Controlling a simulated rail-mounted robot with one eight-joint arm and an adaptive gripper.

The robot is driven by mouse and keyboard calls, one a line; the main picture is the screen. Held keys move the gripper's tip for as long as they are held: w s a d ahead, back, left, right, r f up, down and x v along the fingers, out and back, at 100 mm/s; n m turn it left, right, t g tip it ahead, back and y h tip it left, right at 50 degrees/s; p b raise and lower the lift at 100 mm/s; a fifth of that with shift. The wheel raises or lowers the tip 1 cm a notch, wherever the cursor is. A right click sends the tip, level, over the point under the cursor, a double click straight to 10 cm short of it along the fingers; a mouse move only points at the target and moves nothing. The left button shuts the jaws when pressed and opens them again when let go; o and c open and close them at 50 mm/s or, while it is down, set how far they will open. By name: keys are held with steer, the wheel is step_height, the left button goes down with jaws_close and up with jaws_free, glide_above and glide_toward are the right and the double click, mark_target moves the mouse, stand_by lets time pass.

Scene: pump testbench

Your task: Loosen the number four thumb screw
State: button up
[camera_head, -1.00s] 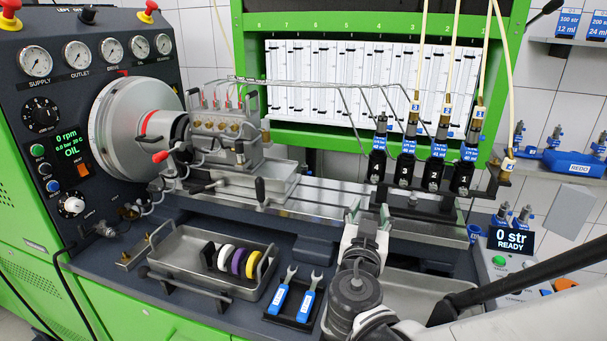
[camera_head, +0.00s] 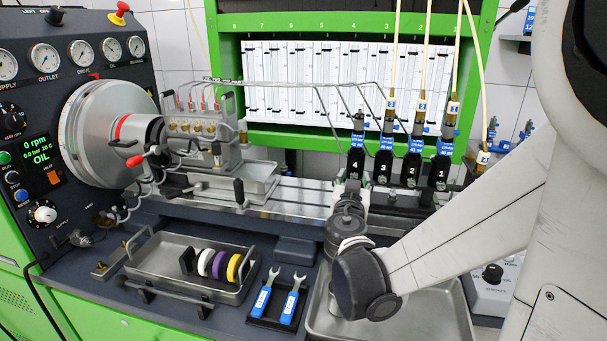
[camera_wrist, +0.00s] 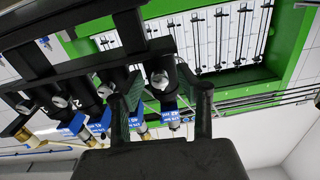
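The black block marked 4 (camera_head: 356,165) is leftmost in a row of injector holders on the bench rail in the head view. Its front is partly hidden by my wrist. In the wrist view, a silvery round thumb screw (camera_wrist: 160,79) on the end block, which looks like number four, sits between the fingertips. My gripper (camera_wrist: 161,88) is open, with one dark finger on each side of the screw. Contact cannot be told. In the head view, the gripper end (camera_head: 347,188) is just below block 4.
Blocks 3 (camera_head: 383,167), 2 (camera_head: 411,172) and 1 (camera_head: 441,172) stand close to the right, with hoses above. A black bar (camera_wrist: 95,62) crosses near the fingers in the wrist view. Below are a tray with coloured rings (camera_head: 160,262) and two blue wrenches (camera_head: 290,304).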

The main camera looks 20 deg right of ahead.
steer(key=shift+w+d, duration=0.1)
jaws_close()
steer(key=shift+n, duration=0.3)
steer(key=n+b, duration=0.1)
steer(key=n, duration=0.4)
steer(key=n+b, duration=0.1)
steer(key=n, duration=0.4)
steer(key=shift+n, duration=0.4)
steer(key=n, duration=0.6)
steer(key=shift+b, duration=0.35)
steer(key=n, duration=0.6)
steer(key=shift+n, duration=0.3)
